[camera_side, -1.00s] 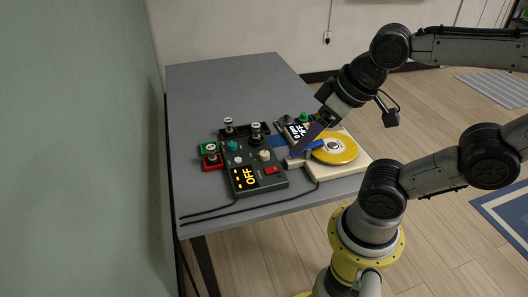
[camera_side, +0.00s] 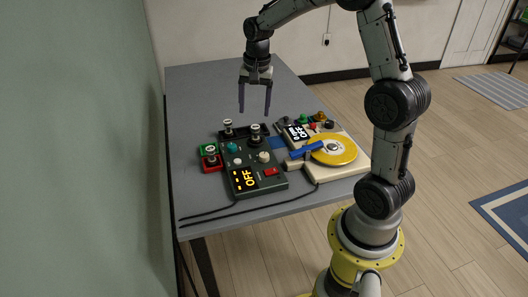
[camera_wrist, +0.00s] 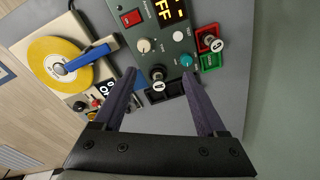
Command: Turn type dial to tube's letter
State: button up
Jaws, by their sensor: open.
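The dark green tester (camera_side: 244,160) stands on the table with an amber display reading OFF. It has a teal knob (camera_side: 232,146) and a cream knob (camera_side: 264,156); I cannot tell which is the type dial. The wrist view also shows the teal knob (camera_wrist: 187,60) and cream knob (camera_wrist: 144,45). A tube (camera_side: 255,131) stands upright at the tester's back edge, another (camera_side: 228,127) by the black rack (camera_side: 264,127), and a third (camera_side: 211,152) at the red tray (camera_side: 212,165). My gripper (camera_side: 254,111) is open and empty, pointing down above the rack area.
A green tray (camera_side: 208,148) sits behind the red one. To the right, a cream device (camera_side: 350,169) carries a yellow disc (camera_side: 334,150), a blue arm (camera_side: 307,150) and a display reading OFF. Black cables run along the front left. The table's back (camera_side: 205,85) is clear.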

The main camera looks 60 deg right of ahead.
jog(key=g, duration=0.1)
send_near(264, 155)
jog(key=shift+m+y, duration=0.3)
jog(key=shift+m, duration=0.1)
jog(key=f, duration=0.8)
jog(key=shift+d+f, duration=0.35)
grip_shut()
